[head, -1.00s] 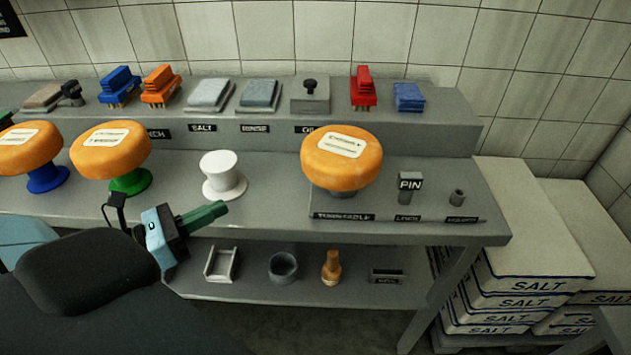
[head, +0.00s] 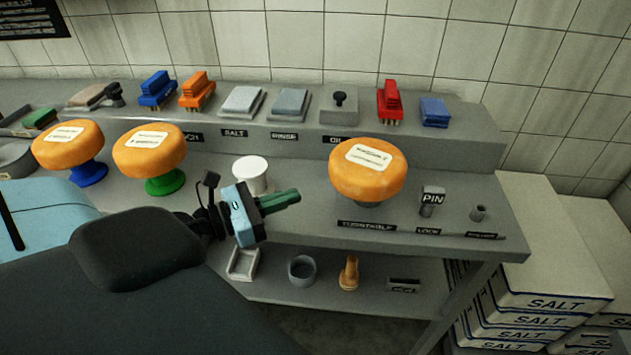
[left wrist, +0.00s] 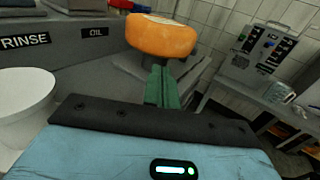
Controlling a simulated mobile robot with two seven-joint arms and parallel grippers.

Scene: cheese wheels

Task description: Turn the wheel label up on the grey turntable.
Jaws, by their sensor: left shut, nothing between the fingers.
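An orange cheese wheel (head: 367,172) sits on the grey turntable (head: 366,203), behind the TURNTABLE plate. A pale label (head: 367,156) shows on its upper face. The wheel also shows in the left wrist view (left wrist: 160,38), ahead of the fingers. My left gripper (head: 293,196) is shut and empty, with its green fingers together, to the left of the wheel and apart from it. Its fingers show in the left wrist view (left wrist: 162,88), pointing toward the wheel. My right gripper is not in view. The wheel's underside is hidden.
Two more labelled wheels stand on a blue stand (head: 88,173) and a green stand (head: 165,184). A white stand (head: 250,173) is partly behind my left gripper. A PIN block (head: 432,198) is right of the turntable. Brushes and pads line the raised back shelf (head: 290,140).

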